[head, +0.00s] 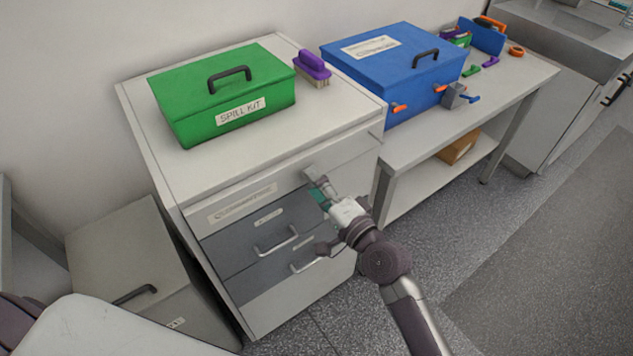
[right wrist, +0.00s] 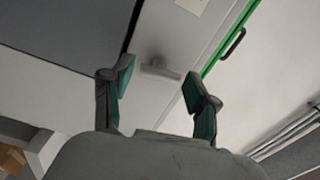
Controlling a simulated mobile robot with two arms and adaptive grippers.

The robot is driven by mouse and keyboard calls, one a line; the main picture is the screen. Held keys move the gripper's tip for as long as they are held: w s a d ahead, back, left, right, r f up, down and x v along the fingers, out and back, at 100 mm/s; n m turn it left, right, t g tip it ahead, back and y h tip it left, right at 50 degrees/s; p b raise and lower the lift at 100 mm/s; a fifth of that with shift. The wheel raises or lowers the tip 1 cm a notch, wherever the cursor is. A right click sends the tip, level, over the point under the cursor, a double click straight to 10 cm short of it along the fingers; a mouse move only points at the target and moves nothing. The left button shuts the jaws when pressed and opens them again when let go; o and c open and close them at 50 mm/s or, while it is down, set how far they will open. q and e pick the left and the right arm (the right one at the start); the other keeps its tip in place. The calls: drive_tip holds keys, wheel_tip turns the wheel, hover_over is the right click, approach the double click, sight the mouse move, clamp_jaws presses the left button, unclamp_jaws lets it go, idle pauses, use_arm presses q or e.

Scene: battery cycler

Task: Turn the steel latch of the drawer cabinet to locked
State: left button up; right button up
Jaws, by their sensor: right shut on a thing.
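The drawer cabinet (head: 150,125) is white, with grey drawer fronts. Its steel latch (head: 311,173) sits on the upper front, towards the right, and is partly hidden by my right gripper in the head view. In the right wrist view the latch (right wrist: 160,69) is a small grey bar between the teal pads of my right gripper (right wrist: 158,88). Pad contact is hard to make out there. My left gripper is not in view.
A green spill kit box (head: 222,95) and a purple brush (head: 312,67) stand on the cabinet. A blue box (head: 393,75) stands on the bench to the right. A grey bin-like box (head: 125,255) stands on the left. Drawer handles (head: 276,241) stick out below my right gripper.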

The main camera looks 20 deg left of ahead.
drive_tip(key=shift+m, duration=0.8)
drive_tip(key=o, duration=1.2)
drive_tip(key=shift+c, duration=0.2)
drive_tip(key=v, duration=1.2)
